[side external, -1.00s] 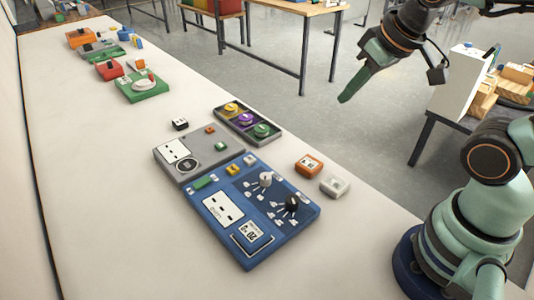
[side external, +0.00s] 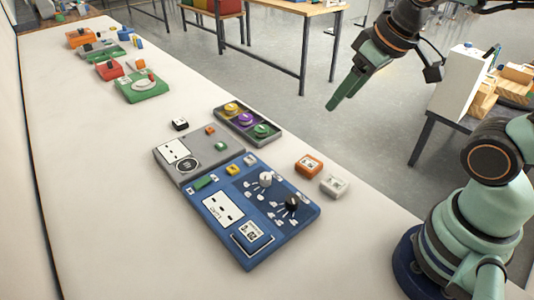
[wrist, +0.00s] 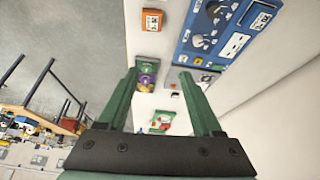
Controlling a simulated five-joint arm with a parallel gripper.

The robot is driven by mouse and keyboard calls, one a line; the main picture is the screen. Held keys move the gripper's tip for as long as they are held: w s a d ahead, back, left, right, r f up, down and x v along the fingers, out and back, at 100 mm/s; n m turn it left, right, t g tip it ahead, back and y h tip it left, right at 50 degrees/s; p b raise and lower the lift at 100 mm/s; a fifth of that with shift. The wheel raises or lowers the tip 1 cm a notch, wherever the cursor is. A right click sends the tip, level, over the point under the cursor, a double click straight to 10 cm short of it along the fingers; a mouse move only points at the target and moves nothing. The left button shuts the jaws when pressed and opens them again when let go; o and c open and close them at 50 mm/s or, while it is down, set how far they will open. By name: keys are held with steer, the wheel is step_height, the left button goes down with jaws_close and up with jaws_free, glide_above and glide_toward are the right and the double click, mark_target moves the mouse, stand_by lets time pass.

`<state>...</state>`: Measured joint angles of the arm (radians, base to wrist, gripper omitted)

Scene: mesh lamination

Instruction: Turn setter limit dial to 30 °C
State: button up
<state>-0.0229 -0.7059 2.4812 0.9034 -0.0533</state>
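A blue panel (side external: 285,235) lies on the white bench in the side view, with a white dial (side external: 265,179), a black dial (side external: 292,203), fan-like printed marks around them and a small display (side external: 251,233). I cannot read which dial is the setter limit dial or where its pointer stands. The panel also shows at the top of the wrist view (wrist: 187,43). My gripper (side external: 338,104) is empty and up in the air, beyond the bench's right edge in the side view and well apart from the panel. In the wrist view its two green fingers (wrist: 162,84) stand wide apart.
A grey panel (side external: 222,150) adjoins the blue one, and a tray of three coloured dials (side external: 275,137) lies behind. An orange block (side external: 309,165) and a white block (side external: 334,186) sit to the right. The bench's left side (side external: 110,200) is clear.

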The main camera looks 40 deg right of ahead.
steer(key=w+a+f+n+g, duration=0.1)
steer(key=a+f+n+g, duration=0.1)
steer(key=a+f+n, duration=0.3)
steer(key=n+g, duration=0.3)
steer(key=n, duration=0.5)
glide_toward(292, 199)
step_height(292, 199, down, 9)
steer(key=shift+w+f, duration=0.1)
jaws_close()
